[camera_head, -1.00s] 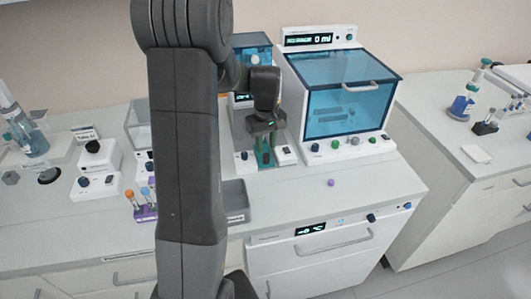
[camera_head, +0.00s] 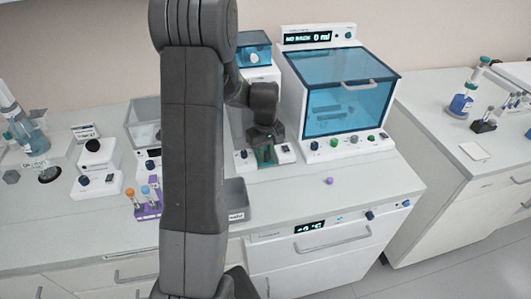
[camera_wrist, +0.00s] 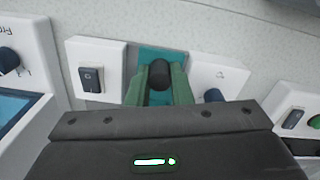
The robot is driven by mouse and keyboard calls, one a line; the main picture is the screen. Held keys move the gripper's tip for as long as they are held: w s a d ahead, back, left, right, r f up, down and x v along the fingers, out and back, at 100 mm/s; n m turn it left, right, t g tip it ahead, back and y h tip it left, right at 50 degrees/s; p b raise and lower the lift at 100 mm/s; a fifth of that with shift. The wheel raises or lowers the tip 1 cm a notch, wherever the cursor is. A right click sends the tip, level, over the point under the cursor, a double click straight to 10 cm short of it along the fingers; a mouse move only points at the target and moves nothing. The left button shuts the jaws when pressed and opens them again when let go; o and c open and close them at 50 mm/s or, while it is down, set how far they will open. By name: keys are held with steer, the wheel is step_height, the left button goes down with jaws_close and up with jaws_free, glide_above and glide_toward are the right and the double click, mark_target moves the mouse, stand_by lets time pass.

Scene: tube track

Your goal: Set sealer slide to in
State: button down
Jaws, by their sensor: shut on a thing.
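The sealer slide shows in the wrist view as a teal plate (camera_wrist: 150,57) between two white blocks, with a dark round knob (camera_wrist: 160,72) on it. My gripper (camera_wrist: 160,76) is shut on this knob, with one green finger on each side. In the head view my gripper (camera_head: 265,158) points down at the slide between the white blocks, in front of the small blue-lidded device (camera_head: 254,50). The slide is mostly hidden there by my gripper and arm.
A black rocker switch (camera_wrist: 89,79) is on the left block and a dark blue knob (camera_wrist: 213,96) on the right one. A large blue-windowed cabinet (camera_head: 340,95) stands close on the right. A grey bin (camera_head: 236,210) and a purple tube rack (camera_head: 148,212) are at the front left.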

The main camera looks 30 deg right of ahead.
steer(key=shift+w+d, duration=0.3)
steer(key=shift+w, duration=0.7)
steer(key=shift+w+d, duration=0.3)
steer(key=shift+w, duration=0.65)
steer(key=c, duration=1.6)
jaws_free()
steer(key=shift+r, duration=0.1)
step_height(320, 180, up, 14)
steer(key=shift+f+b, duration=0.15)
steer(key=shift+b, duration=0.8)
